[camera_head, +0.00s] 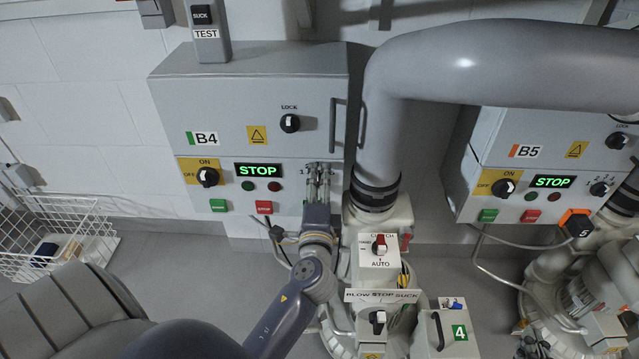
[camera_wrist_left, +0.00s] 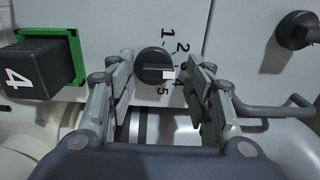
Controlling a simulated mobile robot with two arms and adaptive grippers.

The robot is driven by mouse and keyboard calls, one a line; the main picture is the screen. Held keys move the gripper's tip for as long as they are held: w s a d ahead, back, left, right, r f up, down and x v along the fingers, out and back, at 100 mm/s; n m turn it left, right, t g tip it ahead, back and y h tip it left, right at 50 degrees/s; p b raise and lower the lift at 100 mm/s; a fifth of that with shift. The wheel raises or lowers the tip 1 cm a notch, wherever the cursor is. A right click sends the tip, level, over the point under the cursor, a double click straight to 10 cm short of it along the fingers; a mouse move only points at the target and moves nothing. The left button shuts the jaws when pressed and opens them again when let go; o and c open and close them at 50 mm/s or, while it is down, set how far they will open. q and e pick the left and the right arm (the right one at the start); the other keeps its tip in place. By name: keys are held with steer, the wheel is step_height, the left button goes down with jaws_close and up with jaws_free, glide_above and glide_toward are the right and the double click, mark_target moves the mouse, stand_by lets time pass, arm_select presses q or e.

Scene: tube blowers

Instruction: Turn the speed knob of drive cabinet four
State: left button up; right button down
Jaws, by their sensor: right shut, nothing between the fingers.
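Drive cabinet B4 (camera_head: 283,102) hangs on the wall, with a lit green STOP display (camera_head: 258,170). Its speed knob (camera_wrist_left: 155,66) is a round black dial with a white mark, beside printed numbers from 1 to 5, partly covered by a finger. In the left wrist view the mark lies towards the right, near the 4. My left gripper (camera_head: 318,172) is at the cabinet's lower right and hides the knob in the head view. In the left wrist view the left gripper (camera_wrist_left: 160,72) is open, one finger on each side of the knob, with visible gaps. My right gripper is not in view.
The LOCK knob (camera_head: 290,123) and door handle (camera_head: 338,122) are above the gripper. A thick grey pipe (camera_head: 378,125) stands close right of it. A green-framed plug block numbered 4 (camera_wrist_left: 45,65) protrudes beside the knob. Cabinet B5 (camera_head: 542,160) is at right.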

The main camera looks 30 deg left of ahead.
arm_select(q)
steer(key=v, duration=1.2)
steer(key=shift+f, duration=0.1)
